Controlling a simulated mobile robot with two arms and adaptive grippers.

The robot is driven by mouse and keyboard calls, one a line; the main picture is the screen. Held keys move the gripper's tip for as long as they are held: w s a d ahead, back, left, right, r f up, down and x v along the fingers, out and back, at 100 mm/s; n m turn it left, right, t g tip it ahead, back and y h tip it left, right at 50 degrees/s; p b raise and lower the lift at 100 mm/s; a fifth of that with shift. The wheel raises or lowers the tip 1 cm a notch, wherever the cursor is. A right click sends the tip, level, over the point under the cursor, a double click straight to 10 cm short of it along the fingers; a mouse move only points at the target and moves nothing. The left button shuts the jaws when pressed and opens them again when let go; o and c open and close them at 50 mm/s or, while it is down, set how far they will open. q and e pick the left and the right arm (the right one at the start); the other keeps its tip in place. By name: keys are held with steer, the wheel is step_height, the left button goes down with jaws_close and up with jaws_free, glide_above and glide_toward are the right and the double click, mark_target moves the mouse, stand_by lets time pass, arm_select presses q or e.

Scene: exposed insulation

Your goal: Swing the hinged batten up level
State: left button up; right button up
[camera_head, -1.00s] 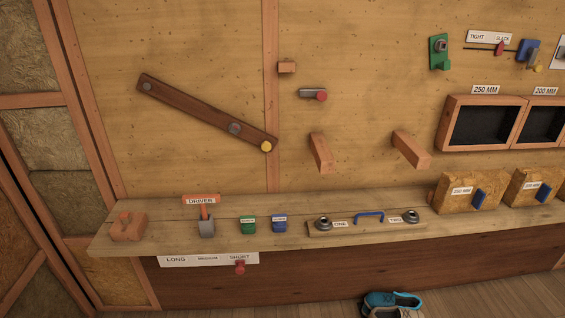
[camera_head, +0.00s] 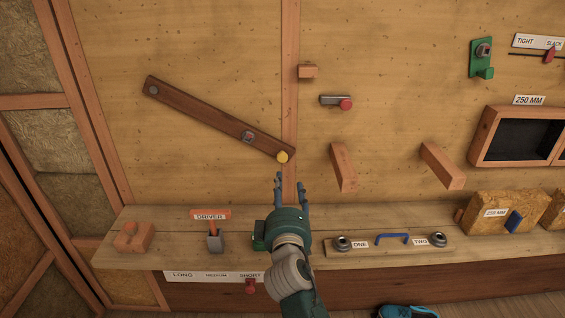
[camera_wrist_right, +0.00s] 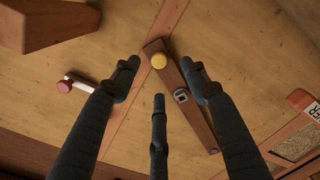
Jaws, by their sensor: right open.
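The hinged batten (camera_head: 205,117) is a dark brown bar on the plywood wall, sloping down to the right from its upper-left pivot (camera_head: 153,90). A yellow knob (camera_head: 282,157) is at its lower right end, and a small fitting (camera_head: 248,137) sits partway along. My right gripper (camera_head: 290,182) is open and empty just below the knob, fingers pointing up. In the right wrist view, the open fingers (camera_wrist_right: 160,75) spread around the line to the knob (camera_wrist_right: 158,61) and batten (camera_wrist_right: 197,122), with no contact visible. My left gripper is not in view.
A wooden block (camera_head: 307,72) and a red-ended catch (camera_head: 335,101) are on the wall right of the batten. Two wooden brackets (camera_head: 343,167) (camera_head: 441,166) jut out farther right. The shelf (camera_head: 170,262) below holds a driver (camera_head: 213,230) and other items.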

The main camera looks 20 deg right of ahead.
mark_target(283, 159)
steer(key=shift+t, duration=0.3)
steer(key=x, duration=0.7)
steer(key=r+p+x, duration=0.1)
steer(key=x, duration=0.3)
steer(key=shift+w+a, duration=0.2)
steer(key=shift+a, duration=0.1)
jaws_close()
